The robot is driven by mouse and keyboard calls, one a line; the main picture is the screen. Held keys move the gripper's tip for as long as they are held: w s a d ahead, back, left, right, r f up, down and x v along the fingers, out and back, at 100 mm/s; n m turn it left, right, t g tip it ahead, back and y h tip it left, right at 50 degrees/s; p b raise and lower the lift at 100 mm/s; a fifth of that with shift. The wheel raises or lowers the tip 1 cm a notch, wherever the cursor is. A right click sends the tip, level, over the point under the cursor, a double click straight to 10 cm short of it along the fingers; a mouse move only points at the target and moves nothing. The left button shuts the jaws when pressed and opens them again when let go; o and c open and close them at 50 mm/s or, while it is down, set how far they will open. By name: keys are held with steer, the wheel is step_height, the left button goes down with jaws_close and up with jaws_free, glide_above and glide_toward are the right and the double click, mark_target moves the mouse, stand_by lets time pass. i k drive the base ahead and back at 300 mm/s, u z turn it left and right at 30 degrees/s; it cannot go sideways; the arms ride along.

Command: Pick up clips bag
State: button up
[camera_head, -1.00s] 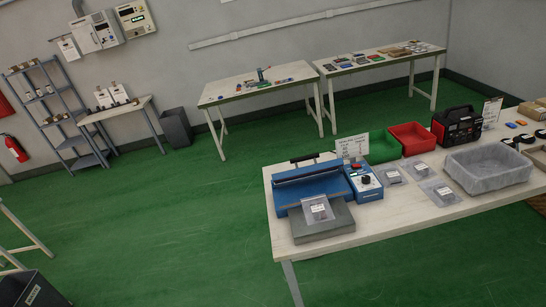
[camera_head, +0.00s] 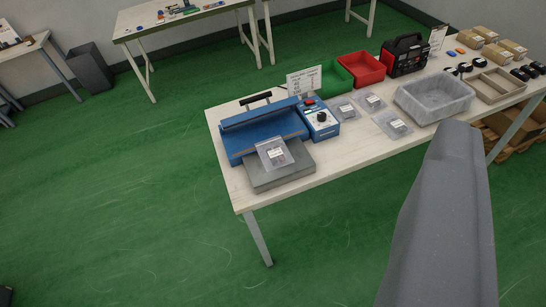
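Small clear bags with white labels lie on the white worktable; their labels are too small to read, so I cannot tell which is the clips bag. One bag (camera_head: 274,153) lies on the grey plate (camera_head: 284,178) in front of the blue sealer (camera_head: 262,132). The other bags lie between the blue control box (camera_head: 320,118) and the grey bin: one bag (camera_head: 342,110), another bag (camera_head: 371,101) and a nearer bag (camera_head: 394,125). A long grey part of my arm rises at the lower right, apart from the bags in the picture. My gripper's fingers are not visible.
The worktable (camera_head: 213,122) also bears a grey bin (camera_head: 433,99), a green tray (camera_head: 337,74), a red tray (camera_head: 362,69), a black-and-red machine (camera_head: 405,55) and a small sign (camera_head: 304,80). Cardboard boxes (camera_head: 497,54) stand at its far right. Green floor (camera_head: 140,200) is free at left.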

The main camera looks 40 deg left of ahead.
mark_target(274, 154)
steer(key=u, duration=0.1)
steer(key=i, duration=1)
steer(key=z, duration=0.1)
